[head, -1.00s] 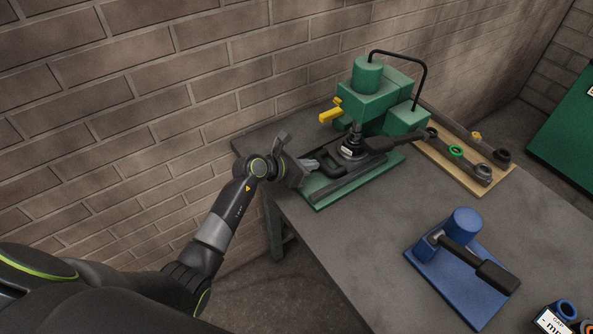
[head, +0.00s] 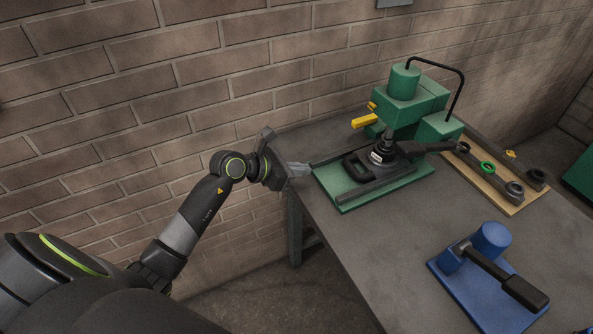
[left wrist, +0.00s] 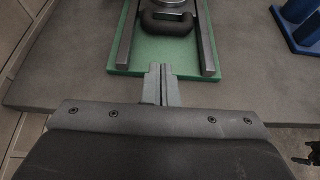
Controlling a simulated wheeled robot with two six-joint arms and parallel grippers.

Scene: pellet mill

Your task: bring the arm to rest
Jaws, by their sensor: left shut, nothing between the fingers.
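My left gripper (head: 301,169) is at the left edge of the table, just left of the green machine's base plate (head: 350,203). Its fingers are shut with nothing between them. In the left wrist view the shut fingertips (left wrist: 158,76) point at the near edge of the green plate, and a small gap seems to lie between them. A black loop handle (left wrist: 167,22) lies between two dark rails on the plate. My right gripper is not seen clearly in any view.
The green machine (head: 405,100) with a yellow lever (head: 365,120) stands at the back. A wooden board (head: 488,183) with several rings is to its right. A blue press (head: 485,285) stands at the front right. The grey table (head: 385,245) between is clear. A brick wall (head: 270,60) rises behind.

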